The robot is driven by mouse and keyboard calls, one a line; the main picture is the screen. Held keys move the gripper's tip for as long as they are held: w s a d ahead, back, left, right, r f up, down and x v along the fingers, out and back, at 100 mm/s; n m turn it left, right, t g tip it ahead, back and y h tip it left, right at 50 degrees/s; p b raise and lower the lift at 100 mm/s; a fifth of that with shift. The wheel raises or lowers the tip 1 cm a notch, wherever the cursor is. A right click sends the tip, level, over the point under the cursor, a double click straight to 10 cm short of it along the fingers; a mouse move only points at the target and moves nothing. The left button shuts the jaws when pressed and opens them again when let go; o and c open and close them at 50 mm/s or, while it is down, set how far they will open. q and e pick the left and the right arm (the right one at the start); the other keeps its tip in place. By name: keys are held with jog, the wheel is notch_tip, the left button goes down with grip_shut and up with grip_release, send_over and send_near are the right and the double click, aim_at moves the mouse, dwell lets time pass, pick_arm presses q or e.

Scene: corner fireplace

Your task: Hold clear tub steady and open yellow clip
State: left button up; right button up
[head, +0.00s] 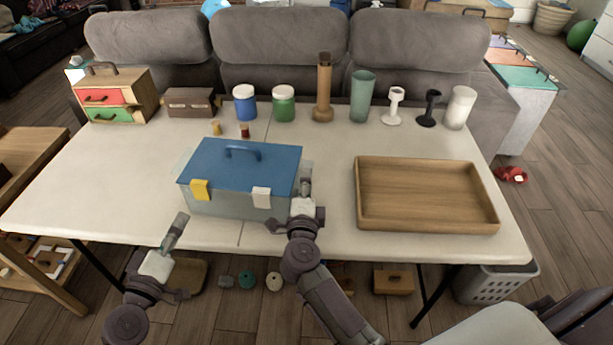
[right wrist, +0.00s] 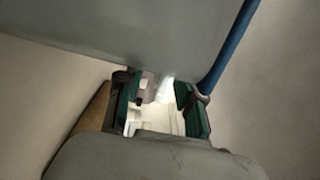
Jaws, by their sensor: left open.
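The clear tub (head: 232,207) stands left of centre on the table under a blue lid (head: 225,163) with a handle. The yellow clip (head: 200,190) is at the left of its front side and hangs down over the lid's front edge. A white clip (head: 262,197) is at the right. My right gripper (head: 306,186) is at the tub's right end. In the right wrist view, its fingers (right wrist: 162,98) are close against the tub wall (right wrist: 140,35); their grip is unclear.
A wooden tray (head: 425,222) lies to the right. Behind the tub stand two small spools (head: 231,130), jars (head: 284,104), cups and a drawer box (head: 114,96). The table between the tub and the tray is mostly bare.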

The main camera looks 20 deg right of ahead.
jog(key=shift+x, duration=1.25)
grip_shut()
pick_arm(q)
jog(key=shift+c, duration=0.2)
